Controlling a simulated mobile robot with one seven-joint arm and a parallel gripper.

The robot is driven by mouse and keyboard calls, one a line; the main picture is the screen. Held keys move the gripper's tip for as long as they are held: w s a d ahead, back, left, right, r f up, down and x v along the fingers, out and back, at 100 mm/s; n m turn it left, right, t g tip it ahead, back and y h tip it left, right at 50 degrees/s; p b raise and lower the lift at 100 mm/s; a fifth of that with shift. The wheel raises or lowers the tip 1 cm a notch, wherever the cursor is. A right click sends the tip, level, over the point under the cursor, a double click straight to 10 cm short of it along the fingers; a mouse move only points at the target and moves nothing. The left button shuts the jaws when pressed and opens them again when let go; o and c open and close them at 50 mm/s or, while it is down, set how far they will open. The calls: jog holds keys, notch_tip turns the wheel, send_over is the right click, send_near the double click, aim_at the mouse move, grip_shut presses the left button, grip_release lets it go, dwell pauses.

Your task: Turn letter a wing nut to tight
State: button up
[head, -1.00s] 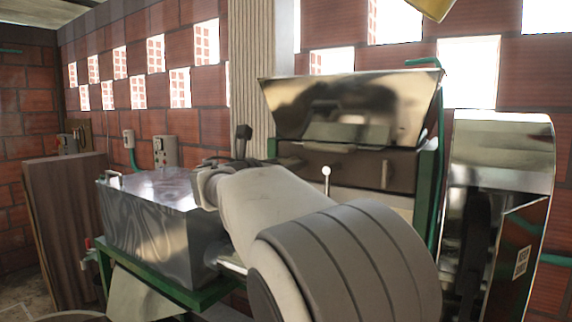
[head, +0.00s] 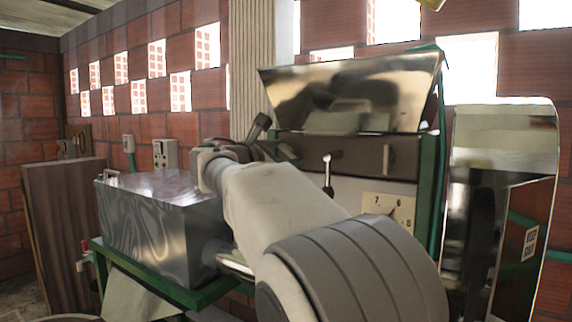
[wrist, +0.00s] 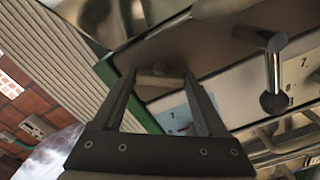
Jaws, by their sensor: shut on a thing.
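In the wrist view my gripper (wrist: 160,74) reaches to the machine's upper dark panel, its two fingers closed on a small pale wing nut (wrist: 158,82). The fingertips lie on either side of the nut, which sits against the panel. In the head view my gripper (head: 278,151) is at the left end of the panel, largely hidden by my wrist, and the held nut cannot be made out. I cannot read any letter marks.
A metal lever (head: 328,175) with a round end sticks out beside my gripper, and also shows in the wrist view (wrist: 274,70). A numbered plate (head: 388,207) is below the panel. A shiny hopper (head: 350,92) is above; a metal box (head: 155,215) stands left.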

jog(key=m+b, duration=0.3)
jog(key=m, duration=0.2)
jog(key=shift+f+m+b, duration=0.2)
jog(key=shift+m+b, duration=0.1)
jog(key=shift+b, duration=0.1)
jog(key=m+b, duration=0.3)
jog(key=m, duration=0.2)
jog(key=shift+r+m, duration=0.15)
jog(key=shift+m, duration=0.15)
jog(key=o, duration=1.3)
jog(key=shift+a, duration=0.1)
jog(key=b+v, duration=0.3)
jog(key=v, duration=1.4)
jog(key=shift+s, duration=0.25)
